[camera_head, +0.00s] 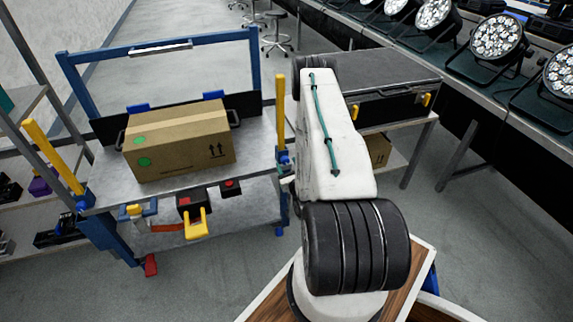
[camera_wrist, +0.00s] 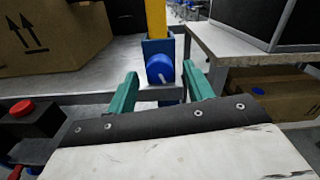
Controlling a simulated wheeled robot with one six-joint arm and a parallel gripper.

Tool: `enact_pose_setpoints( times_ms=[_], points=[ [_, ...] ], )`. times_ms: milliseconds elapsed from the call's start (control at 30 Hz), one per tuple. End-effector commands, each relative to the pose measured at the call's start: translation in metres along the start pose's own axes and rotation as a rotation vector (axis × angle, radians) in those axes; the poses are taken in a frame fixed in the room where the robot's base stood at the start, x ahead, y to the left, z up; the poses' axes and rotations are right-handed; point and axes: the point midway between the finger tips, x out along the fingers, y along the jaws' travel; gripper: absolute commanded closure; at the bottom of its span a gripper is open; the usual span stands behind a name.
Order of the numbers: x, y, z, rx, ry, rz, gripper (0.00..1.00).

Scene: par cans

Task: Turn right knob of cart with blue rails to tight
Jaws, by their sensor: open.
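The cart with blue rails (camera_head: 258,132) stands at left in the head view. Its right knob is the blue round knob (camera_wrist: 160,67) in the wrist view, on a blue bracket at the foot of a yellow post (camera_wrist: 156,18). A short white mark on the knob points down and slightly right. My gripper (camera_wrist: 161,80) has two teal fingers, open and empty, one to each side of the knob in the picture. I cannot tell whether they reach around it. In the head view my arm mostly hides the gripper, by the cart's right edge.
A cardboard box (camera_head: 180,140) sits on the cart. A red button (camera_wrist: 21,108) on a dark block shows at left in the wrist view. A bench with a black case (camera_head: 395,105) stands close to the cart's right. Stage lights (camera_head: 497,37) line a far table. Floor in front is clear.

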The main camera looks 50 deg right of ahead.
Motion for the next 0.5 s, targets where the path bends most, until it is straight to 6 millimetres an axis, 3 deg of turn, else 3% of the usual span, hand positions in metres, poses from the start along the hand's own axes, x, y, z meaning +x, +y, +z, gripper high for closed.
enact_pose_setpoints(
  times_ms=[233, 500],
  points=[
    [-0.044, 0.000, -0.001, 0.002, 0.005, -0.001, 0.48],
    [-0.065, 0.000, -0.001, 0.001, 0.003, 0.000, 0.48]
  ],
)
